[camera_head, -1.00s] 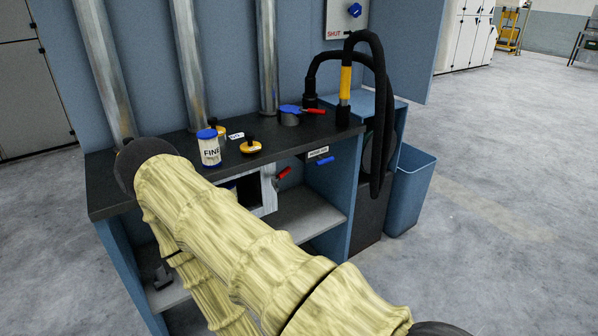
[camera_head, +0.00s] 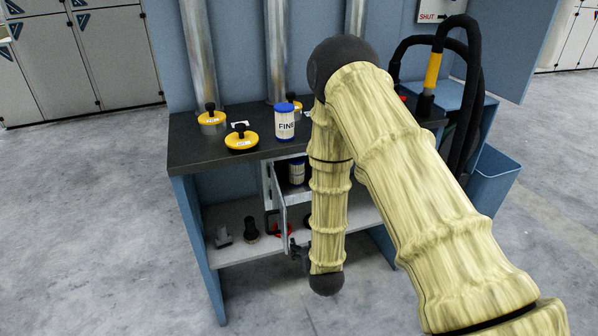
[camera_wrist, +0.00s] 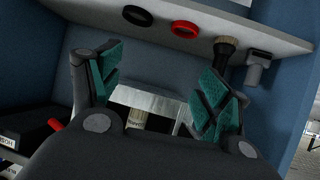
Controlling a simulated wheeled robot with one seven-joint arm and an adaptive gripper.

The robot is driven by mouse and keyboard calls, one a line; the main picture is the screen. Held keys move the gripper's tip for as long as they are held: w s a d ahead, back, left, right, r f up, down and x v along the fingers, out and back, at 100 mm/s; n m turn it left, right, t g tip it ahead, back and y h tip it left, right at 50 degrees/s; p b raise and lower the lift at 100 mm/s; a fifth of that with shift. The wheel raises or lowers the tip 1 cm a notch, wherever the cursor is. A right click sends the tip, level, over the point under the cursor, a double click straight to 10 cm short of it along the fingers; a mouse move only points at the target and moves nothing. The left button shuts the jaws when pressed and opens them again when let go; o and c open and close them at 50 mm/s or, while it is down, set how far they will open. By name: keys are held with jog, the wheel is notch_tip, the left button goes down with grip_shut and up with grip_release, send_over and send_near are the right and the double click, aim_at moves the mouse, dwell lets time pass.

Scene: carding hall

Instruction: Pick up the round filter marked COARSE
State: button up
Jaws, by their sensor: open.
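A round filter (camera_head: 297,172) with a dark blue top and pale label stands inside an open metal box (camera_head: 279,172) under the bench top; its word is too small to read. In the wrist view, a pale lettered label (camera_wrist: 137,117) shows in the dark box opening, and its word is not clearly readable. My gripper (camera_wrist: 162,68) is open and empty, its teal-padded fingers spread in front of and apart from the box. In the head view my arm hides most of the gripper. A white, blue-lidded canister marked FINE (camera_head: 285,125) stands on the bench.
Yellow-rimmed round pieces (camera_head: 241,140) stand on the dark bench top (camera_head: 185,150). The box's open door (camera_head: 279,215) hangs at its left. A lower shelf (camera_wrist: 165,10) carries a black ring, a red ring (camera_wrist: 185,29), a brush (camera_wrist: 226,48) and a grey piece (camera_wrist: 257,68). Floor at left is clear.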

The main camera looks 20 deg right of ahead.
aim_at(297, 167)
jog(key=w+r+t, duration=0.1)
jog(key=w+r, duration=0.4)
jog(key=w+d+r+t+h, duration=0.1)
jog(key=w+r+t, duration=0.1)
jog(key=w+r, duration=0.4)
jog(key=w+r+m+t, duration=0.1)
jog(key=w+r+t, duration=0.1)
jog(key=w+r, duration=0.3)
jog(key=shift+w+d+r+h, duration=0.15)
jog(key=shift+w+d+h, duration=0.05)
jog(key=shift+d+h, duration=0.15)
jog(key=shift+x, duration=3.2)
jog(key=shift+a, duration=0.15)
jog(key=c, duration=1.2)
